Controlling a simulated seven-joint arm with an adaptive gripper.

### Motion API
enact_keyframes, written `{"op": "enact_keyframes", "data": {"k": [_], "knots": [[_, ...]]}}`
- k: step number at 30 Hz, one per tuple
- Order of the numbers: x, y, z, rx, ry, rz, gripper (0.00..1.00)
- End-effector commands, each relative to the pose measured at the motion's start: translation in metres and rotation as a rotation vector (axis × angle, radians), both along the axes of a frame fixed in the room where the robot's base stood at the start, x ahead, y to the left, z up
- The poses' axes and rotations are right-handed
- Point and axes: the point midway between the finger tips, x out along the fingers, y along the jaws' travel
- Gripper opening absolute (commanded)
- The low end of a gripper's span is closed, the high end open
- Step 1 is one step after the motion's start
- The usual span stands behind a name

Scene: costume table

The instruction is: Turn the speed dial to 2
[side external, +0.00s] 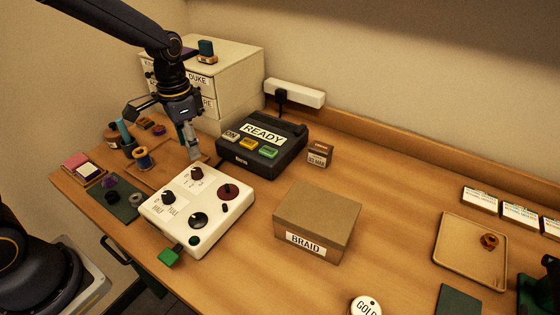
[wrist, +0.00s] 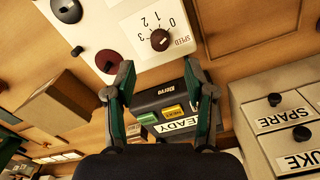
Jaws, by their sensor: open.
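The speed dial (wrist: 159,39) is a dark brown round knob on a white control box. Around it the wrist view shows the printed numbers 0, 1, 2 and 3 and the word SPEED, upside down. In the side view the dial (side external: 196,173) sits at the far edge of the white box (side external: 222,218). My gripper (wrist: 159,72) is open and empty, its two fingers spread apart. In the side view my gripper (side external: 188,148) hangs above and just behind the dial, apart from it.
A red round button (side external: 228,191) and a black knob (side external: 197,220) share the box. A dark READY device (side external: 270,158) stands close behind. White drawers (side external: 235,85) stand at the back left, a BRAID box (side external: 316,218) to the right.

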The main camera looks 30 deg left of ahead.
Motion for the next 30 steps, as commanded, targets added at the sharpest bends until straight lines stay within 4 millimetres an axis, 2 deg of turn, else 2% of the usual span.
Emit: {"op": "enact_keyframes", "data": {"k": [1, 6, 12, 23, 30], "knots": [[-0.001, 0.0, -0.013, 0.0, 0.007, 0.0, 0.55], [-0.001, 0.0, -0.047, 0.001, 0.004, -0.001, 0.55], [0.0, 0.0, -0.071, 0.0, 0.001, 0.0, 0.55], [0.0, 0.0, -0.076, 0.001, -0.001, 0.0, 0.55], [0.0, 0.0, -0.076, 0.001, -0.001, 0.0, 0.31]]}}
